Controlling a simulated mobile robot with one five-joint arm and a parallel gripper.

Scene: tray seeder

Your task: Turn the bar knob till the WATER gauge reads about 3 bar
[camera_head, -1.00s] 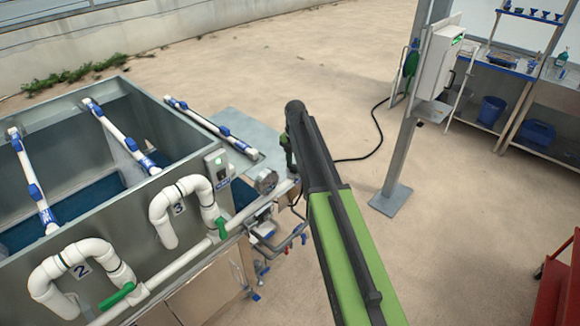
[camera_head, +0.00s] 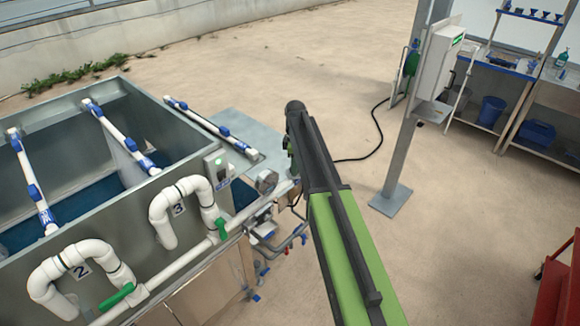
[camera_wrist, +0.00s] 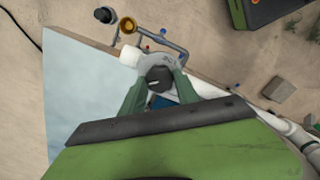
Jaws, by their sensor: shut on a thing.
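In the wrist view my gripper (camera_wrist: 158,82) is shut on a dark round knob (camera_wrist: 159,76), with a finger on each side of it. A light mark shows on the knob's face. In the head view a round gauge (camera_head: 267,181) stands at the tank's near right corner, left of my arm. It is too small to read its needle or label. The knob and my gripper's fingertips are hidden behind my arm in the head view.
A grey tank (camera_head: 60,140) with white pipes and green valve handles (camera_head: 221,228) stands at the left. A grey post (camera_head: 408,130) with a white box (camera_head: 440,62) stands right of my arm. Bare floor lies between. A red cart (camera_head: 562,285) is at the lower right.

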